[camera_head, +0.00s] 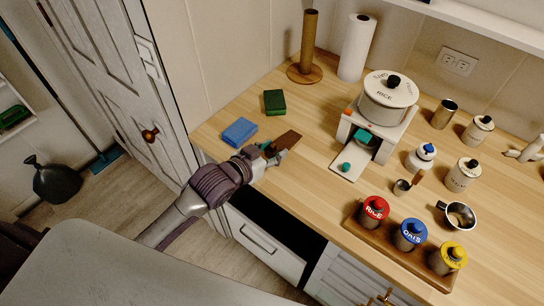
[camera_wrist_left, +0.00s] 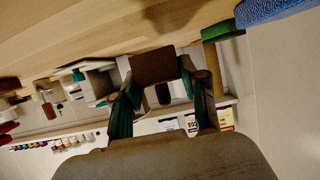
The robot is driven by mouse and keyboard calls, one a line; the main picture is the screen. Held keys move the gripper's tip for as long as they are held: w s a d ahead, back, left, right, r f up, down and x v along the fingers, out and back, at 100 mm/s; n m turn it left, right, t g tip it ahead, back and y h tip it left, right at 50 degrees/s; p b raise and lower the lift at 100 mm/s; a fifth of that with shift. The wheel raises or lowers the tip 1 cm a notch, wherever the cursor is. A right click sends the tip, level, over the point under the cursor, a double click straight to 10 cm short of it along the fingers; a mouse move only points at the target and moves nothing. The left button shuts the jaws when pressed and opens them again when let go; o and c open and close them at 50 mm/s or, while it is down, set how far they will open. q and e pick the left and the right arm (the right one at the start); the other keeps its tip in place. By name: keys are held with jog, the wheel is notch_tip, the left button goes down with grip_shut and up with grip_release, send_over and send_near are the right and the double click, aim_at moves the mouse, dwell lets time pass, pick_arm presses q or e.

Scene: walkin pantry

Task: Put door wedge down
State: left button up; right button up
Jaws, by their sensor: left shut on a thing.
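The brown door wedge (camera_head: 287,141) is at the tip of my left gripper (camera_head: 272,155), just over the left part of the wooden counter (camera_head: 315,183). In the left wrist view the wedge (camera_wrist_left: 153,65) sits between the two green-padded fingers of my left gripper (camera_wrist_left: 160,88), which is shut on it. The counter surface (camera_wrist_left: 100,35) fills the upper part of that view. I cannot tell whether the wedge touches the counter. My right gripper is in neither view.
A blue sponge (camera_head: 240,131) and a green sponge (camera_head: 274,102) lie left of and behind the wedge. A white stand with a rice pot (camera_head: 388,97) is to its right. Labelled jars (camera_head: 411,235) stand at the front right. An open drawer (camera_head: 262,230) is below the counter edge.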

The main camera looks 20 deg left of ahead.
pick_arm(q)
notch_tip(320, 180, down, 3)
jog(key=shift+r, duration=0.2)
jog(key=shift+s+f, duration=0.1)
jog(key=shift+f, duration=0.2)
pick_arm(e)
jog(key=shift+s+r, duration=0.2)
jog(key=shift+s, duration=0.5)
pick_arm(q)
jog(key=shift+f, duration=0.15)
jog(key=o, duration=1.2)
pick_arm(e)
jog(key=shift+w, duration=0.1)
